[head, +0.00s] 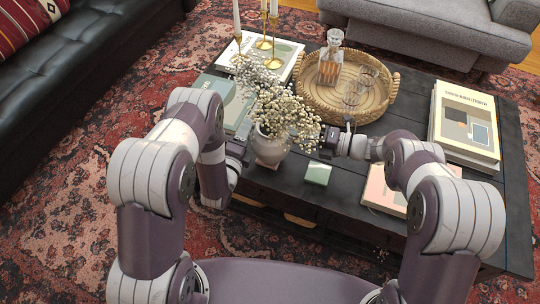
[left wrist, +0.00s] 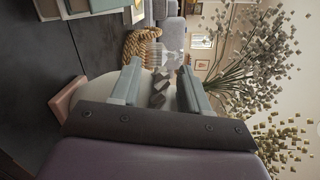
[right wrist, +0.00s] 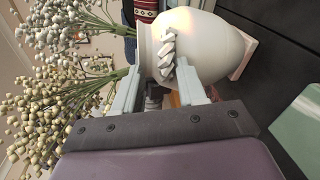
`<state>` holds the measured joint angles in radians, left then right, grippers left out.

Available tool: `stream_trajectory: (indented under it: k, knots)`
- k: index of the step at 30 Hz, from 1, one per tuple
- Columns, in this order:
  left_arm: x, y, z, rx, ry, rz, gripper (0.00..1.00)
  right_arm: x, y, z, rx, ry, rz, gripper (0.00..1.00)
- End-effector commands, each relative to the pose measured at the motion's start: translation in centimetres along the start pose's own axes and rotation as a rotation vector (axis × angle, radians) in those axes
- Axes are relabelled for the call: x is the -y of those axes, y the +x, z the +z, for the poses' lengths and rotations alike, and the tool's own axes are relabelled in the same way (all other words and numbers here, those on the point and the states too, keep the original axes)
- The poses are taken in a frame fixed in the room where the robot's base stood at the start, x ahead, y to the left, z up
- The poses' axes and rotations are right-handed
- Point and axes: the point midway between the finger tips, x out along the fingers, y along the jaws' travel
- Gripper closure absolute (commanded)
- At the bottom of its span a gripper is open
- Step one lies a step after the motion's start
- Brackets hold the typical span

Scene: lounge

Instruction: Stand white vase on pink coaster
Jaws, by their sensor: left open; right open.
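The white vase (head: 269,148) with cream flowers stands upright on the dark table, between my two grippers. Its base meets the pink coaster, seen in the left wrist view (left wrist: 66,98) and right wrist view (right wrist: 244,60); it looks to stand on it. My left gripper (head: 243,149) is open at the vase's left side, with a twisted grey handle (left wrist: 158,91) between its fingers. My right gripper (head: 326,141) is open to the vase's right; in its wrist view another twisted handle (right wrist: 166,55) lies just beyond the fingertips. Flowers hide part of the vase's top.
A green coaster (head: 318,173) lies right of the vase. A wicker tray (head: 378,104) with decanter and glasses is behind. Books lie at left (head: 232,112) and right (head: 466,125), and a pink book (head: 379,193) sits under my right arm.

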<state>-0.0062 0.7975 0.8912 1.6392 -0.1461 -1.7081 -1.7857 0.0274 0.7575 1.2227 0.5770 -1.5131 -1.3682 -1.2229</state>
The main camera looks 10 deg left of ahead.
Motion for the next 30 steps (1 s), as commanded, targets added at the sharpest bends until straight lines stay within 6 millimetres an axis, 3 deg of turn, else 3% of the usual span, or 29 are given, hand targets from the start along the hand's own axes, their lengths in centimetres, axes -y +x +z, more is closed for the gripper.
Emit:
stream_trajectory:
  k: [12, 17, 20, 30]
  knots:
    - [-0.1, -6.7, 0.0, 0.000, 0.000, 0.003, 0.55, 0.2, 0.1, -0.4, -0.006, 0.006, -0.002, 0.56]
    - [0.0, -7.9, -0.1, -0.001, 0.000, 0.001, 0.55, 0.2, -0.3, -0.3, -0.005, 0.007, -0.002, 0.56]
    - [0.0, -8.0, -0.1, -0.002, 0.000, 0.001, 0.55, 0.2, -1.9, -0.2, -0.002, 0.005, -0.001, 0.56]
    - [0.0, -8.0, -0.1, -0.001, 0.000, 0.001, 0.55, 0.1, -10.3, -0.1, 0.001, 0.003, 0.000, 0.56]
